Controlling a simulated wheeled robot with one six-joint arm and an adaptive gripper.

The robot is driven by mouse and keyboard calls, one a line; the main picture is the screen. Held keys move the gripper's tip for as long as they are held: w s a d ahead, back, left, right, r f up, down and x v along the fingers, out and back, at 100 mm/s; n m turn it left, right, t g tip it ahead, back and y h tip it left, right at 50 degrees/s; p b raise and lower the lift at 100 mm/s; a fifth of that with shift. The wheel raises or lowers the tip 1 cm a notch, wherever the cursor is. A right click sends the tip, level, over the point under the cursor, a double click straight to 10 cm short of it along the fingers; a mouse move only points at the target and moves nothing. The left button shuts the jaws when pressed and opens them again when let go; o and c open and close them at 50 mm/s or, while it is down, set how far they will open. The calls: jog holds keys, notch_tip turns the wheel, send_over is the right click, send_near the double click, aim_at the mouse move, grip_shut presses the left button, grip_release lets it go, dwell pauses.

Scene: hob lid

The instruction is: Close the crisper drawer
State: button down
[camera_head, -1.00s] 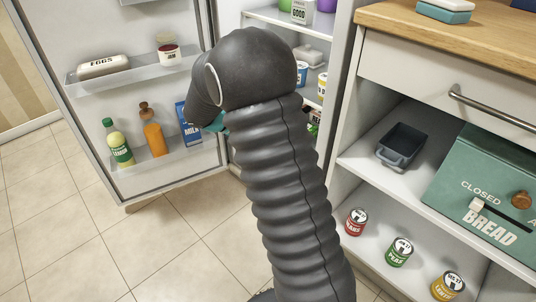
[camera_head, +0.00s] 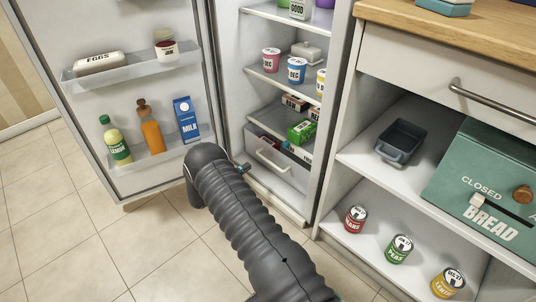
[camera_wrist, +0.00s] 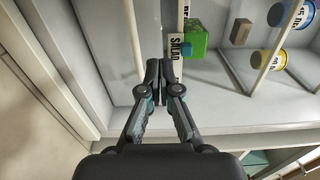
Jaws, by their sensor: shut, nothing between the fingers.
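The crisper drawer (camera_head: 285,172) is at the bottom of the open fridge in the head view. Its pale front has a bar handle (camera_head: 271,163). Some contents show above and behind the front, so it looks partly pulled out; how far I cannot tell. My gripper (camera_head: 244,168) is low, just left of the drawer front and mostly hidden behind my arm. In the wrist view my gripper (camera_wrist: 161,70) has its fingertips together with nothing between them. Contact with the drawer cannot be made out. A white "SALAD" label (camera_wrist: 176,48) shows just beyond the fingertips.
The fridge door (camera_head: 90,170) stands wide open on the left, with bottles and a milk carton (camera_head: 186,119). A cabinet with cans and a bread box (camera_head: 490,190) stands right. Tiled floor in front is clear.

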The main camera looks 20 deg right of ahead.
send_near(274, 149)
jog(key=x, duration=0.7)
jog(key=shift+w+f, duration=0.1)
jog(key=shift+b, duration=0.3)
